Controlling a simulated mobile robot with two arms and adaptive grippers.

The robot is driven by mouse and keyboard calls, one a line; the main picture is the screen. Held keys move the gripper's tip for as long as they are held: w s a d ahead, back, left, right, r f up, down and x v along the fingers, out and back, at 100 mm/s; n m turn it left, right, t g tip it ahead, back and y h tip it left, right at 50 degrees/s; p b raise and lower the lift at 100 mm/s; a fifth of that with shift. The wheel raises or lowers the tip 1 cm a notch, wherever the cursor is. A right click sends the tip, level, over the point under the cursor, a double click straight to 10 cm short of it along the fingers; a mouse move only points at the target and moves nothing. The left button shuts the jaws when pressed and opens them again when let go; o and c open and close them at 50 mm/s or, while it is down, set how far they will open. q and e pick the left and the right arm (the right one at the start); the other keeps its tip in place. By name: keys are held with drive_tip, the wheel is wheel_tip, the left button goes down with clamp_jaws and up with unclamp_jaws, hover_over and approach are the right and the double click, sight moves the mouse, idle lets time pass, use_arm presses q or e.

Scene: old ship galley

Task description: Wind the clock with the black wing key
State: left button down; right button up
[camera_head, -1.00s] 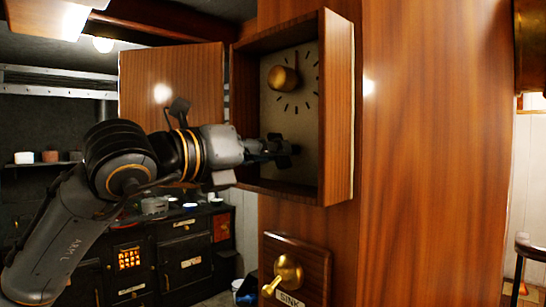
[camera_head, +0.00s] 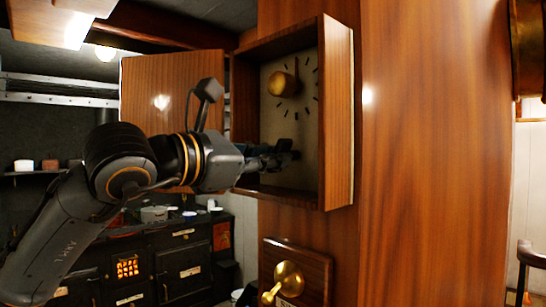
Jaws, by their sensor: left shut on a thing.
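The clock is an open wooden case (camera_head: 340,120) on the wood-panelled post, with a pale face (camera_head: 305,125) inside. A brass knob (camera_head: 282,82) stands out on the face's upper part, with black hour marks around it. The case's wooden door (camera_head: 150,92) hangs open to the left. My left gripper (camera_head: 284,155) reaches into the case from the left, its fingers at the lower part of the face. It is shut on the black wing key, which is small, dark and hard to tell apart from the fingers. My right gripper is out of view.
Below the clock, a brass lever (camera_head: 287,277) sits on a wooden plate, its label partly cut off. A black stove (camera_head: 185,265) with pots stands behind my left arm. Part of a chair (camera_head: 530,255) shows at the right edge.

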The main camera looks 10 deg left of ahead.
use_arm(q)
drive_tip(key=m, duration=0.6)
drive_tip(key=shift+f+m, duration=0.1)
drive_tip(key=shift+m, duration=0.3)
drive_tip(key=m, duration=0.3)
drive_tip(key=shift+p, duration=0.35)
drive_tip(key=m, duration=0.3)
drive_tip(key=shift+f, duration=0.1)
drive_tip(key=c, duration=1.4)
unclamp_jaws()
drive_tip(key=shift+c, duration=0.2)
drive_tip(key=b+v, duration=0.1)
drive_tip(key=v, duration=0.5)
drive_tip(key=shift+b, duration=0.35)
